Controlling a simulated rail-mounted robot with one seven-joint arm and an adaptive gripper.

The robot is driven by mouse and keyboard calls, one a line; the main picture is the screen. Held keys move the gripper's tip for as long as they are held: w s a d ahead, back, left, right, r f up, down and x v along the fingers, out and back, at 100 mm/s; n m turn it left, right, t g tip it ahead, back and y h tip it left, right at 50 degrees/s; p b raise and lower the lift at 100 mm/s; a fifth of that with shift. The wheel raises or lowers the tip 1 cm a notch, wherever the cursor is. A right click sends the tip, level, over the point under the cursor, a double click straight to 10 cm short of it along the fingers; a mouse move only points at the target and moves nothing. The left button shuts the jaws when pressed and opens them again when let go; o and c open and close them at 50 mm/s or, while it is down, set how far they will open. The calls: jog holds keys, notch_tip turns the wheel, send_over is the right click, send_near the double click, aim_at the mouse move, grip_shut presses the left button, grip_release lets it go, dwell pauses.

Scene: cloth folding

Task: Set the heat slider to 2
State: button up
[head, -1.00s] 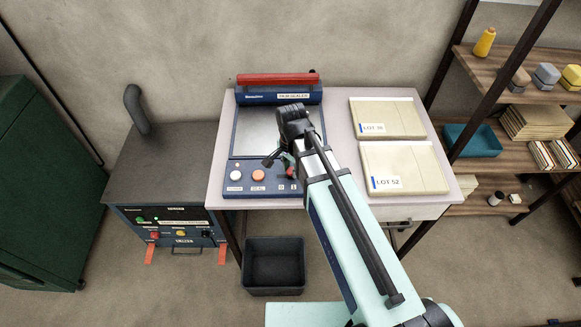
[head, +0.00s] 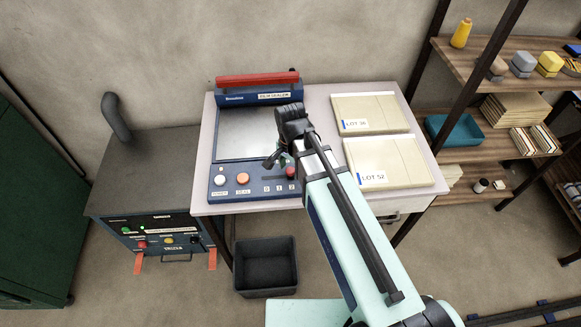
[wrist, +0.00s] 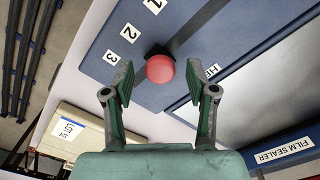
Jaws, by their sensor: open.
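The heat slider's red knob (wrist: 160,68) stands on the blue control panel (wrist: 97,52) in the wrist view. Labels 1, 2 and 3 run beside its slot. The knob is toward the 2 and 3 end; I cannot tell its exact setting. My gripper (wrist: 160,84) is open, with one finger on each side of the knob and the knob centred just ahead of the tips. No contact shows. In the head view, my gripper (head: 275,161) is over the film sealer's front panel (head: 218,205), just left of the red knob (head: 290,172).
A white button (head: 219,180) and an orange button (head: 243,179) are on the panel's left. Two LOT boxes (head: 398,165) lie to the right on the table. The sealer's red bar (head: 257,79) is at the back. A dark bin (head: 265,278) stands on the floor in front.

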aim_at(291, 170)
notch_tip(291, 170, up, 12)
dwell(0.6)
jog(key=shift+d, duration=0.1)
